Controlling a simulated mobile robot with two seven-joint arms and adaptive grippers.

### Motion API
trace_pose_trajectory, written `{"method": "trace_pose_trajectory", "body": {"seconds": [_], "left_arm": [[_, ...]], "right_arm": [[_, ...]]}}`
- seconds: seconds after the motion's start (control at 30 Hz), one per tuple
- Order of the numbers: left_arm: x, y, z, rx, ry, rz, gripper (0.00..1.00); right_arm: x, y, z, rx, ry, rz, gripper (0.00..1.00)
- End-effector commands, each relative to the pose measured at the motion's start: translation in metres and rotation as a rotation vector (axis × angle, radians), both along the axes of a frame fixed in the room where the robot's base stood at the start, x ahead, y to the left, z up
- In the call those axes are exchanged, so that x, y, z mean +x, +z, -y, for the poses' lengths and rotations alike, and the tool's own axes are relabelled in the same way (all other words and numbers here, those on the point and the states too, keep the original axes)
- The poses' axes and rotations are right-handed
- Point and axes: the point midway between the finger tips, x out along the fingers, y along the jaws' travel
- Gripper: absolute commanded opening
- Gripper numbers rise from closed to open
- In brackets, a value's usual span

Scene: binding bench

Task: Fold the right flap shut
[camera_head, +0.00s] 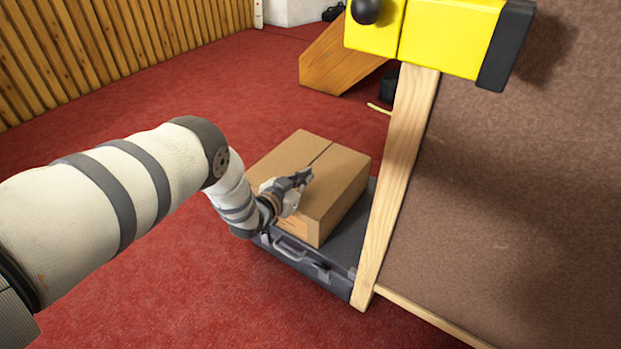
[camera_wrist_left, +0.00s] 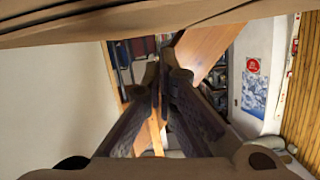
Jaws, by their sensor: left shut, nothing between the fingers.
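A brown cardboard box (camera_head: 325,207) sits on a dark grey case in the head view. Its top looks flat, with a dark seam between the left flap (camera_head: 292,152) and the right flap (camera_head: 340,172). Both flaps appear to lie down, level with each other. My left gripper (camera_head: 305,174) is at the box top near its front end, by the seam. Whether it touches the cardboard I cannot tell. Its fingers also show in the left wrist view (camera_wrist_left: 160,88), together and with nothing between them. The gripper hides the near part of the seam. My right gripper is not in view.
The dark grey case (camera_head: 343,247) lies on red carpet (camera_head: 180,300). A wooden post (camera_head: 398,160) and a brown panel (camera_head: 520,200) stand close on the right, with a yellow block (camera_head: 440,35) above. A wooden ramp (camera_head: 335,62) lies behind. Open carpet is at left.

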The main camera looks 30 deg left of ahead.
Motion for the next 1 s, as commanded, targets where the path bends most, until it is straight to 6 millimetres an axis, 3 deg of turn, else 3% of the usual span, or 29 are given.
{"method": "trace_pose_trajectory", "body": {"seconds": [0.3,1.0], "left_arm": [[0.000,-0.013,-0.006,-0.044,0.000,-0.002,0.00],[0.000,-0.015,-0.007,-0.042,0.000,0.000,0.00]], "right_arm": [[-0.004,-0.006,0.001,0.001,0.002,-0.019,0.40],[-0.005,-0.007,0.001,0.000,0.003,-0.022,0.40]]}}
